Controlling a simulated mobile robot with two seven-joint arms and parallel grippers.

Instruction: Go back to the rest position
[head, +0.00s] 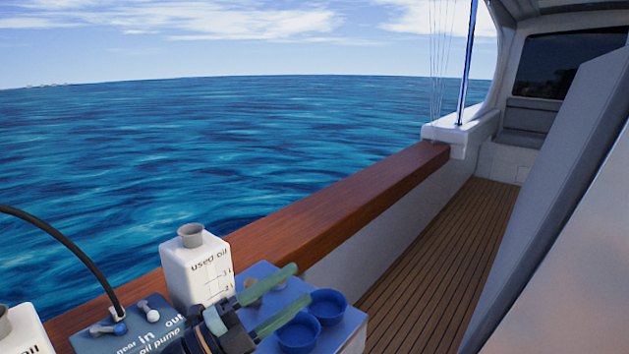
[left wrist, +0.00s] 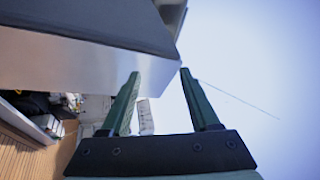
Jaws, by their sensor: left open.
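My left gripper (head: 285,292) is at the bottom middle of the head view, with its two green fingers apart and nothing between them. It is in front of the blue tray (head: 348,316) and near the white used oil container (head: 196,268). In the left wrist view the open fingers (left wrist: 157,74) point up beside a grey panel edge, with sky between and beyond them. My right gripper does not show in either view.
Two blue cups (head: 328,306) stand on the tray beside my left gripper. A blue oil pump panel (head: 128,330) with a black hose (head: 62,240) is at the lower left. A wooden rail (head: 340,208) runs behind. A large grey panel (head: 560,200) rises at right; the plank deck (head: 455,250) is clear.

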